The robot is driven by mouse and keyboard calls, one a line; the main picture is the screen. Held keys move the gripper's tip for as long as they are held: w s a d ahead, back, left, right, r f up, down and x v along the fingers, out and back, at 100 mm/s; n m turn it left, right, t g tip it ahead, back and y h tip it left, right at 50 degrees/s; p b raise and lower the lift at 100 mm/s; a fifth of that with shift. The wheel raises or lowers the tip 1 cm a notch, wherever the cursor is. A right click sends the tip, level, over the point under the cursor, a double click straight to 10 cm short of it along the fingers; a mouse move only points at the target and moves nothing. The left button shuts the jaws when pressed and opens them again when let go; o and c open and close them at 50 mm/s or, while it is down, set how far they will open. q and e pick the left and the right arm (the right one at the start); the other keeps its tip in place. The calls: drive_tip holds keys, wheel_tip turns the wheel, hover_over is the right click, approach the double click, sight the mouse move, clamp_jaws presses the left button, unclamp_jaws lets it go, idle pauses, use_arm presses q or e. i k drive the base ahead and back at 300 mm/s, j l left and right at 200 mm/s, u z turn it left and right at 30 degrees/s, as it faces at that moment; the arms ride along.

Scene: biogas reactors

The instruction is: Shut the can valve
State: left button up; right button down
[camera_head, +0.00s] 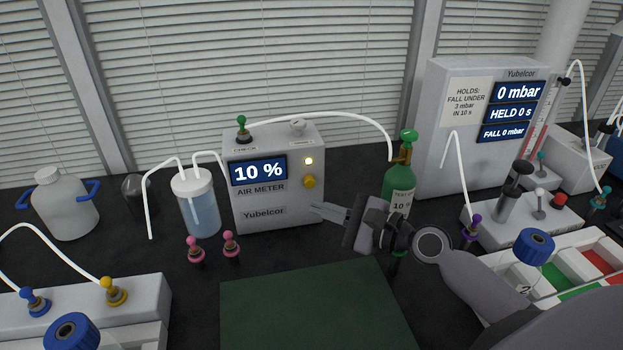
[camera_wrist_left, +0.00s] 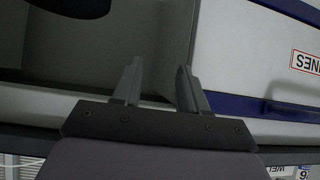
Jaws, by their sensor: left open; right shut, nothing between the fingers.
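The green gas can (camera_head: 399,183) stands on the dark bench right of the air meter. Its green valve knob (camera_head: 408,136) sits on top, above a brass-coloured neck. A white hose arches from the air meter (camera_head: 262,212) to the can's neck. My right gripper (camera_head: 318,210) is shut and empty. Its fingers point left in front of the air meter, and its wrist covers the can's lower part. I cannot tell from the picture whether the valve is open. My left gripper (camera_wrist_left: 158,72) is open and empty in the left wrist view, away from the can.
The air meter reads 10 %. A water bottle (camera_head: 196,205) and two pink-topped fittings (camera_head: 195,250) stand left of my right gripper. A pressure unit (camera_head: 465,160) stands behind the can at right. A dark green mat (camera_head: 310,310) lies clear in front.

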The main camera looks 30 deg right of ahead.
sight(410, 136)
drive_tip(key=k, duration=1)
